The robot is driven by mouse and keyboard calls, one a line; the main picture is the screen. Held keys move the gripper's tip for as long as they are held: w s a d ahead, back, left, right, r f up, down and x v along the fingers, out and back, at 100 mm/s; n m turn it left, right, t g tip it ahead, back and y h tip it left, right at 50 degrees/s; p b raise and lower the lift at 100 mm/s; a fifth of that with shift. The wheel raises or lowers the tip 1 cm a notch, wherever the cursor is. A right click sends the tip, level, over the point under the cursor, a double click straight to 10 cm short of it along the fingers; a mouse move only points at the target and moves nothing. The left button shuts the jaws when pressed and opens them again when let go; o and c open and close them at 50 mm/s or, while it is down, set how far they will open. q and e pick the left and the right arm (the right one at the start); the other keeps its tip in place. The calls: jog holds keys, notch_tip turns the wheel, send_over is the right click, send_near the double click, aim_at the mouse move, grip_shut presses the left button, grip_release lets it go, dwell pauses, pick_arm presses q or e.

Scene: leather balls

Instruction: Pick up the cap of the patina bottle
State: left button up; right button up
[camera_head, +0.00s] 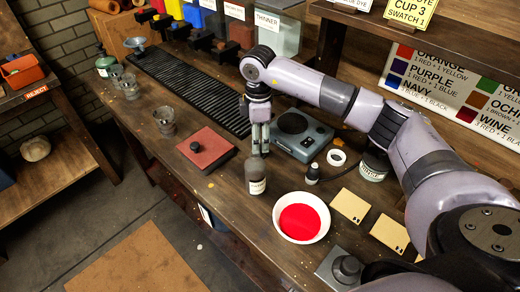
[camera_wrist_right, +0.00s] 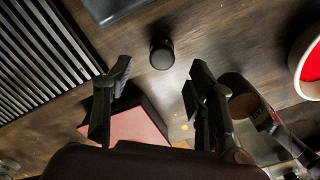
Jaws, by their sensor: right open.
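A small black round cap (camera_wrist_right: 161,53) stands on the dark wooden bench in the right wrist view, ahead of and between my fingertips, not touched by them. In the head view I cannot make it out; my gripper likely covers it. A bottle (camera_head: 255,176) with a brownish-grey body and a pale label stands just in front of my gripper; its label is too small to read. The bottle also shows beside the right finger in the wrist view (camera_wrist_right: 245,106). My right gripper (camera_head: 260,150) points down, open and empty, above the bench. My left gripper is out of view.
A scale (camera_head: 302,135) stands right of the gripper, a ribbed black rack (camera_head: 185,85) behind left, a red box (camera_head: 206,149) left. A white bowl of red liquid (camera_head: 301,217), a small black-topped bottle (camera_head: 312,174) and a jar (camera_head: 373,165) stand to the right.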

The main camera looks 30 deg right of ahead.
jog(key=shift+f, duration=0.35)
notch_tip(320, 180, down, 4)
jog(key=shift+s+d+r+p, duration=0.1)
jog(key=shift+s+r+p, duration=0.05)
jog(key=shift+p, duration=0.65)
jog(key=shift+f, duration=0.5)
jog(key=c, duration=1)
